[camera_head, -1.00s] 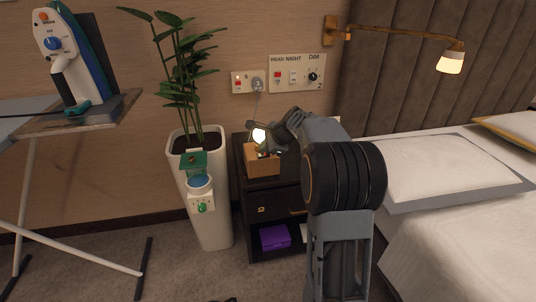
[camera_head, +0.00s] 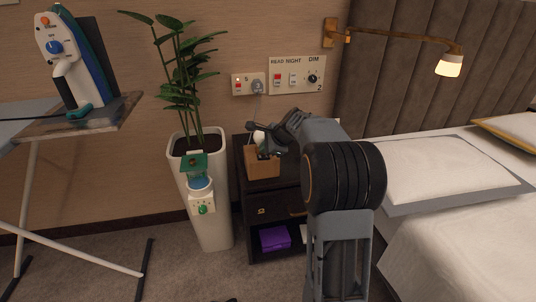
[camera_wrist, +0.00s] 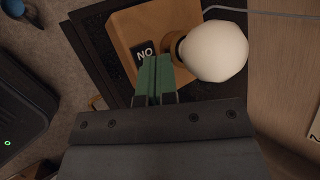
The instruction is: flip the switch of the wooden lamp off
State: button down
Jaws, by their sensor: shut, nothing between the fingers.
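The wooden lamp (camera_head: 262,166) stands on the dark nightstand in the head view. Its block base (camera_wrist: 134,28) and round white bulb (camera_wrist: 214,51) show large in the wrist view, and the bulb looks unlit. A black switch marked with upside-down lettering (camera_wrist: 144,50) is on the base beside the bulb. My gripper (camera_wrist: 156,62) is shut and empty, its green fingertips at the edge of the switch. I cannot tell whether they touch it. In the head view my gripper (camera_head: 262,143) is over the lamp and partly hides it.
The nightstand (camera_head: 275,195) has a purple box (camera_head: 274,238) on its lower shelf. A tall white planter (camera_head: 211,225) stands close on the left. Wall switch panels (camera_head: 297,75) are above, the bed (camera_head: 470,220) is at right, and an ironing board (camera_head: 80,125) is at far left.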

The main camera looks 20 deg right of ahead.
aim_at(264, 157)
jog(key=shift+r, duration=0.3)
jog(key=r+p, duration=0.5)
jog(key=shift+a, duration=0.3)
dwell(0.6)
jog(key=s+a+r+n+g+p, duration=0.1)
jog(key=s+a+r+n+p, duration=0.5)
jog(key=r+p, duration=0.45)
jog(key=s+a+r+n+g+h+p, duration=0.1)
jog(key=s+a+r+n+p, duration=0.1)
jog(key=s+r+n+p, duration=0.5)
jog(key=s+a+r+n+g+h+p, duration=0.1)
jog(key=s+a+r+n+h+p, duration=0.1)
jog(key=s+r+n+p, duration=0.5)
jog(key=s+a+r+p, duration=0.1)
jog(key=s+p, duration=0.3)
jog(key=s, duration=0.5)
jog(key=shift+s+a+n+g, duration=0.15)
jog(key=shift+a+n+g, duration=0.15)
jog(key=shift+a+g, duration=0.1)
